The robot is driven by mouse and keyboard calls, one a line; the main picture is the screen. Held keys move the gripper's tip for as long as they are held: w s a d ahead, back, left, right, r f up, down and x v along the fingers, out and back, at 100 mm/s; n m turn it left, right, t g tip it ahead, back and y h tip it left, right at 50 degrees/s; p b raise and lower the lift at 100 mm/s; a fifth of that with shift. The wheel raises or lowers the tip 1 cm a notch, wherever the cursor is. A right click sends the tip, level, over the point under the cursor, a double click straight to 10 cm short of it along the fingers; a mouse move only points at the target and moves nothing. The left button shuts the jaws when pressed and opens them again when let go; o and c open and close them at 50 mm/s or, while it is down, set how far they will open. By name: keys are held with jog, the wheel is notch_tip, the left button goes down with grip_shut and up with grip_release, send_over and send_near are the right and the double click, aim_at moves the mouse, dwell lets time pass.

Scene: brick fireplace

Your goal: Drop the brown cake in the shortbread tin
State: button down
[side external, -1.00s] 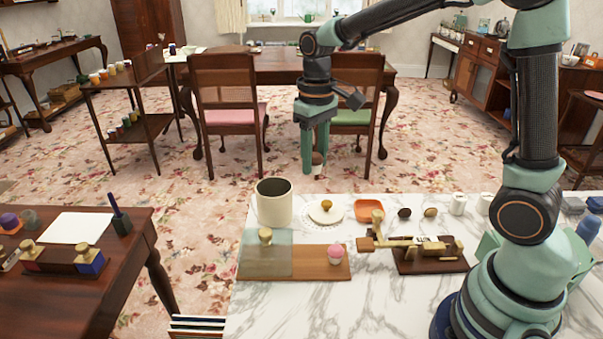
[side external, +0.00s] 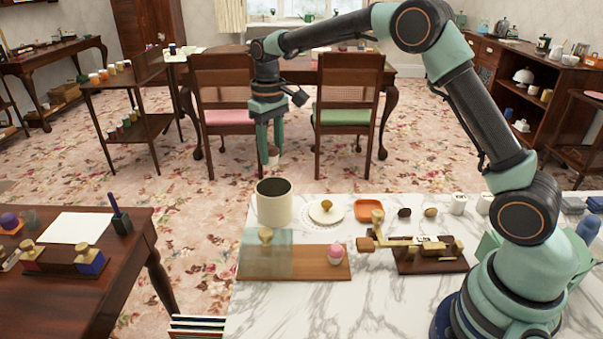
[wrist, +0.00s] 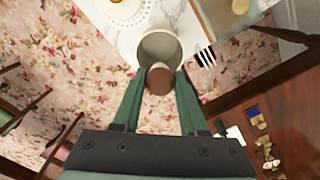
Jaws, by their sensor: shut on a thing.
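My gripper (side external: 269,151) is shut on the brown cake (side external: 273,157) and holds it up in the air. In the side view they appear just above the far rim of the cream shortbread tin (side external: 274,208). The tin stands open and upright at the table's far left corner. In the wrist view the brown cake (wrist: 159,82) sits between the fingertips and overlaps the near rim of the tin (wrist: 174,47). Part of the tin's opening shows beyond the cake. How far the cake is above the tin is hard to tell.
A glass-covered wooden board (side external: 310,262) with a pink-topped cake (side external: 336,254) lies in front of the tin. A white plate (side external: 326,213) and an orange dish (side external: 369,209) stand to its right. A brass device (side external: 430,250) is further right. Floor lies beyond the table edge.

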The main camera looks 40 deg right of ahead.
jog(key=shift+f, duration=3)
jog(key=shift+c, duration=1.8)
grip_release()
jog(key=shift+r, duration=2.5)
